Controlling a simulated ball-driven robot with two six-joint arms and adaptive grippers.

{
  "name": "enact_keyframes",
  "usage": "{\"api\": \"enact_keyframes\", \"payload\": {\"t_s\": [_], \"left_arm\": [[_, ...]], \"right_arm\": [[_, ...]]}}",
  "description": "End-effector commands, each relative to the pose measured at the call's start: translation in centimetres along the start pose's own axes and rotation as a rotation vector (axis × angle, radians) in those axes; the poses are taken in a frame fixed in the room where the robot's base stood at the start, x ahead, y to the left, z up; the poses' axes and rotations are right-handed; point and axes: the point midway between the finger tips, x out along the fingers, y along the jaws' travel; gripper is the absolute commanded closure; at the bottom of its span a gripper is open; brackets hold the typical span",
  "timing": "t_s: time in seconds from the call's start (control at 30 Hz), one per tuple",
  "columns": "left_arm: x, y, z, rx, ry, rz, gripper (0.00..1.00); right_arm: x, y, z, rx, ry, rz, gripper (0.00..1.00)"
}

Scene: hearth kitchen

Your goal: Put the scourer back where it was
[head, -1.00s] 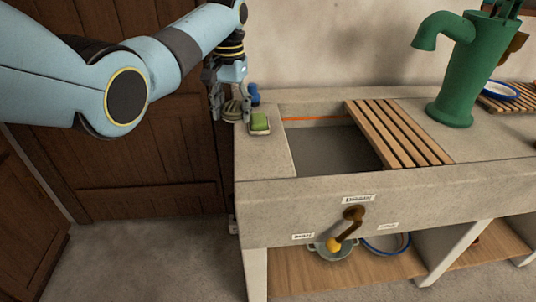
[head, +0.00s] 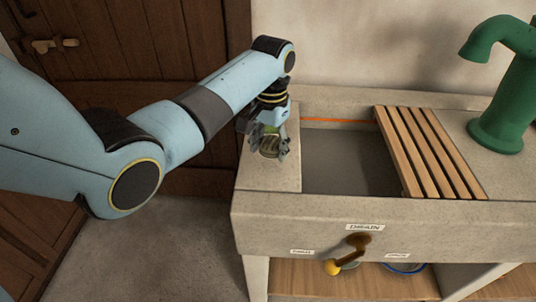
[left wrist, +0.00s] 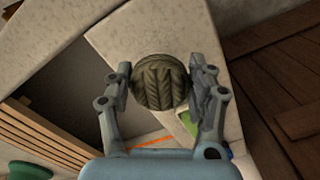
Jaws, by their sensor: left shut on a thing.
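The scourer (left wrist: 160,82) is a round, ribbed, olive-brown pad. My left gripper (head: 270,150) is shut on it, with one finger at each side in the left wrist view (left wrist: 161,85). In the head view the scourer (head: 269,144) shows between the fingers, over the stone ledge (head: 268,178) left of the basin. I cannot tell if it touches the ledge. A green block (left wrist: 187,123) lies close behind the scourer, mostly hidden by the gripper. My right gripper is not in view.
The sunken basin (head: 350,165) is just right of the gripper, with a slatted wooden rack (head: 428,150) across its right part. A green pump (head: 507,100) stands farther right. A lever (head: 350,250) is on the sink front. The ledge's front part is clear.

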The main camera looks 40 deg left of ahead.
Motion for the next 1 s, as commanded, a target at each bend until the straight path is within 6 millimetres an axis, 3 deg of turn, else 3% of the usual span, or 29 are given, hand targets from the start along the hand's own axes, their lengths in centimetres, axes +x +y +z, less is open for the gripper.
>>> {"api": "enact_keyframes", "payload": {"t_s": [0.1, 0.2, 0.4, 0.73, 0.77, 0.93, 1.0], "left_arm": [[0.6, -0.3, 0.5, 0.000, 0.001, 0.000, 0.74], [2.1, -0.3, 0.6, 0.000, -0.002, 0.001, 0.74], [4.4, -0.2, 0.5, 0.000, 0.000, 0.000, 0.74], [4.6, -0.2, 0.4, 0.000, 0.001, 0.000, 0.74], [4.7, -0.2, 0.4, 0.000, 0.001, 0.000, 0.43], [4.6, -0.2, 0.4, 0.000, 0.001, 0.000, 0.20], [4.6, -0.2, 0.4, 0.000, 0.001, 0.000, 0.20]], "right_arm": [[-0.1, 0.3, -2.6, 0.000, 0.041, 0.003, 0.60], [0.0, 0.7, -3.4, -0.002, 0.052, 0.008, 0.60], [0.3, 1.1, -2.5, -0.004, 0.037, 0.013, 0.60], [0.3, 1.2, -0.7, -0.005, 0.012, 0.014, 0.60], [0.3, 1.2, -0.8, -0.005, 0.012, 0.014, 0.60], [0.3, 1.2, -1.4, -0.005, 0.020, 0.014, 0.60], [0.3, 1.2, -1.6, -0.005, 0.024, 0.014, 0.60]]}}
